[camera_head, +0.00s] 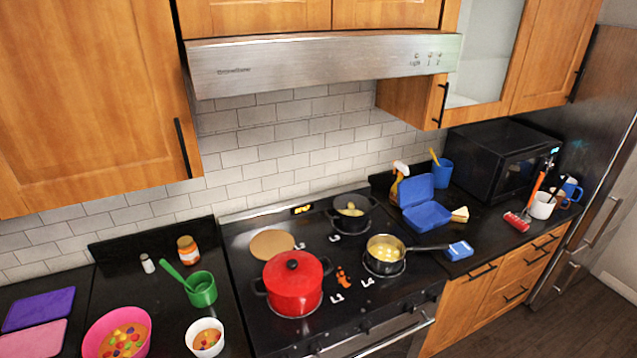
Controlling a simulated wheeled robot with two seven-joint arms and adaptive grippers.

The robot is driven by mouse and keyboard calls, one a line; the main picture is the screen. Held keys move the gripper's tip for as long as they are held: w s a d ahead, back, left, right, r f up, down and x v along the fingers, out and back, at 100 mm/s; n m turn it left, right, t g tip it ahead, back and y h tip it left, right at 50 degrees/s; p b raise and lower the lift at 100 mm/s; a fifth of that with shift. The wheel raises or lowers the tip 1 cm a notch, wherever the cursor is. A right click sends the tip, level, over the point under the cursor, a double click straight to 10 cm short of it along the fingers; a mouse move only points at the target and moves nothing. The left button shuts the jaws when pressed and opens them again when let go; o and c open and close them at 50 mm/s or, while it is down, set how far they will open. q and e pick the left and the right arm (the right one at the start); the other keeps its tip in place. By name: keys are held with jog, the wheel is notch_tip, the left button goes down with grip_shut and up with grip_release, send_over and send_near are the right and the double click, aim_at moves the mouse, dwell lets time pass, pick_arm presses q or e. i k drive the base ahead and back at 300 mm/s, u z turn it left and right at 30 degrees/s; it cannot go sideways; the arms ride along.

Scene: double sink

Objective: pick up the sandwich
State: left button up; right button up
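A small pale yellow wedge that looks like the sandwich (460,214) lies on the dark counter to the right of the stove. It sits just right of an open blue lunch box (427,214), outside it. Its filling is too small to make out. Neither of my grippers shows in the head view.
The stove (349,309) bears a red lidded pot (293,284), a dark pot (352,213) and a saucepan (385,252) whose handle points right. A blue sponge-like item (458,250) lies at the counter's front edge. A black microwave (497,158) and spray bottle (398,180) stand behind.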

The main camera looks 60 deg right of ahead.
aim_at(460, 216)
jog(key=z, duration=4.35)
jog(key=i, duration=4.4)
jog(key=u, duration=1.8)
